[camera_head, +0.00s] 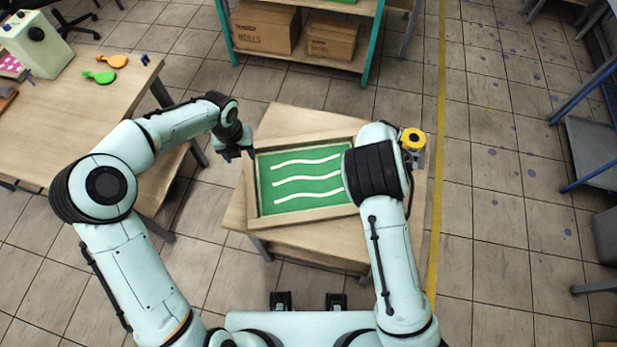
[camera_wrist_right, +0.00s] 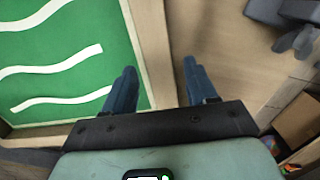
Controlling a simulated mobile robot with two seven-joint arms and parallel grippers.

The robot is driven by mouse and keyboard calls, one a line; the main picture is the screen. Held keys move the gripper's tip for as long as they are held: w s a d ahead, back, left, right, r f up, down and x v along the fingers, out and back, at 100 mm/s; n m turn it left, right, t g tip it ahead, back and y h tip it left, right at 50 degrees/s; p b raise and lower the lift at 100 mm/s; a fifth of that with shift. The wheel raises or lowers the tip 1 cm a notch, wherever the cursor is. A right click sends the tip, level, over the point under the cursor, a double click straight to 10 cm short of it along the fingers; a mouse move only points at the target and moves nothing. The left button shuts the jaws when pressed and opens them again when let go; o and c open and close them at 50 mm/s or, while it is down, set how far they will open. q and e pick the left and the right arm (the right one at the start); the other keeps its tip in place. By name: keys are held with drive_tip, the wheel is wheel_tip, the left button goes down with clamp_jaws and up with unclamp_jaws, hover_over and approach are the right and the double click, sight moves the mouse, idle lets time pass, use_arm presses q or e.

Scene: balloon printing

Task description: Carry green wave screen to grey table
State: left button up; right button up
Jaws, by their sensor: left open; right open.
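The green wave screen (camera_head: 300,181), a green panel with white wavy lines in a wooden frame, lies flat on a small wooden table (camera_head: 284,118). My left gripper (camera_head: 237,154) is open at the frame's upper left corner; contact cannot be told. In the right wrist view, my right gripper (camera_wrist_right: 158,88) is open, with one finger over the green panel (camera_wrist_right: 62,52) and the other outside the frame's side rail. No grey table is clearly identifiable.
A wooden table (camera_head: 95,125) at left carries an orange and a green balloon-shaped piece and a pale green box. A shelf with cardboard boxes (camera_head: 265,27) stands behind. A yellow item (camera_head: 412,138) is beside my right arm. Blue-framed grey furniture (camera_head: 592,150) stands at right, beyond open floor.

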wheel_tip(320, 180, up, 12)
drive_tip(key=shift+s, duration=0.4)
idle(0.5)
